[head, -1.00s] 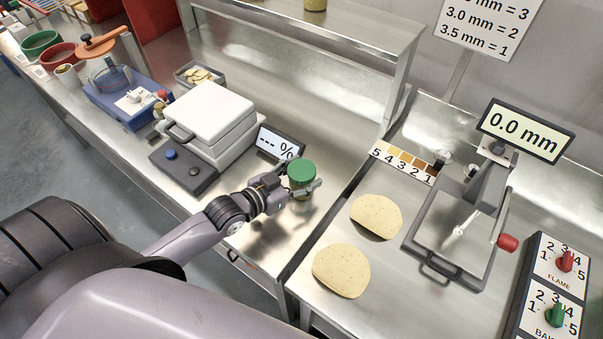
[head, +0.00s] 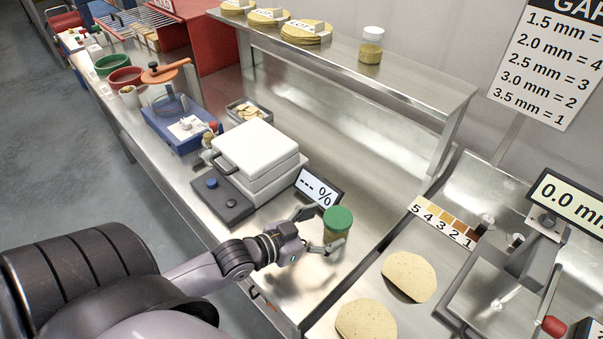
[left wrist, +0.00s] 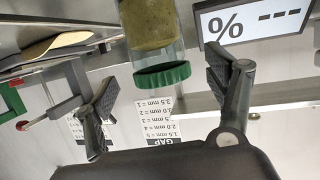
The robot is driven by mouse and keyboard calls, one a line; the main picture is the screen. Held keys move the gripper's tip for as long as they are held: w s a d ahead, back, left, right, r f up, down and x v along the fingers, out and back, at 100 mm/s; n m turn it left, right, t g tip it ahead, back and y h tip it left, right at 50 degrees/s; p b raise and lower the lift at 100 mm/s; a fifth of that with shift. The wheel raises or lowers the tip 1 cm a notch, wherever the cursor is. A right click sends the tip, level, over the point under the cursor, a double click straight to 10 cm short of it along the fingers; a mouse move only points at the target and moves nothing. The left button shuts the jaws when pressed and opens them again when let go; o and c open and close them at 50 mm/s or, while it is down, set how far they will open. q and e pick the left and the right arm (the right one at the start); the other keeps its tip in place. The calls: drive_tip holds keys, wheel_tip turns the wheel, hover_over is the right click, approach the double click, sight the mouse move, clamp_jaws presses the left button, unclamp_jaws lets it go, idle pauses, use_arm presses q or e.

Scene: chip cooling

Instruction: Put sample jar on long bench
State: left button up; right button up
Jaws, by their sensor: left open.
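The sample jar (head: 337,223), clear with a green lid and yellowish contents, stands upright on the steel long bench (head: 375,215), just right of the small % display. My left gripper (head: 322,229) is open, with one finger on either side of the jar. In the left wrist view the jar (left wrist: 152,25) appears upside down, between and beyond the spread fingers (left wrist: 165,98), with visible gaps on both sides. My right gripper is not in view.
The % display (head: 318,187) and white moisture meter (head: 258,158) stand left of the jar. A raised shelf (head: 420,88) behind carries another jar (head: 371,45) and stacks of tortillas. A separate counter on the right holds two tortillas (head: 409,277) and a press.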

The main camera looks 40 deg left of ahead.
use_arm(q)
drive_tip(key=v, duration=0.7)
drive_tip(key=shift+b, duration=0.35)
drive_tip(key=shift+s, duration=0.15)
